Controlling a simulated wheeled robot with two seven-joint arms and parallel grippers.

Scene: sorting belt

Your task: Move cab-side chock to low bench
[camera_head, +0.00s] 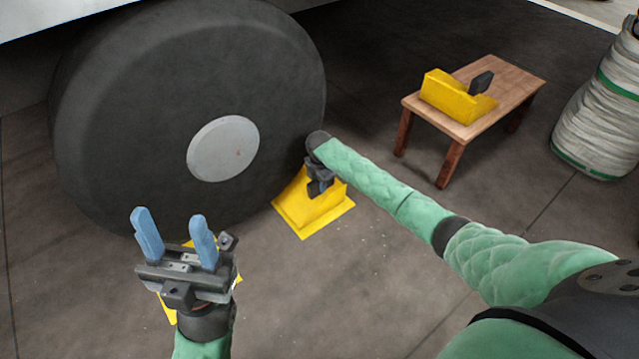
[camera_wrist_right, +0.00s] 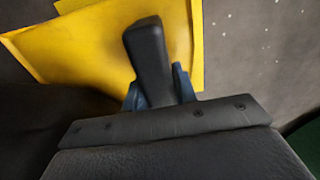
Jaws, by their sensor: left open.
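A yellow chock (camera_head: 312,212) sits on the floor against the right side of the big wheel's foot. My right gripper (camera_head: 319,182) is at its top; the arm hides part of it. In the right wrist view the blue fingers (camera_wrist_right: 160,92) sit close on both sides of the black handle (camera_wrist_right: 148,55), over the yellow chock body (camera_wrist_right: 80,50), and look shut on it. The low wooden bench (camera_head: 520,78) stands at the right and holds another yellow chock (camera_head: 455,100) with a black handle. My left gripper (camera_head: 169,222) is open and empty, fingers pointing up.
The large dark wheel (camera_head: 100,110) with a grey hub fills the upper left. More yellow (camera_head: 165,308) shows behind my left gripper, mostly hidden. A pale round bundle with green bands (camera_head: 595,110) stands right of the bench. The floor between chock and bench looks clear.

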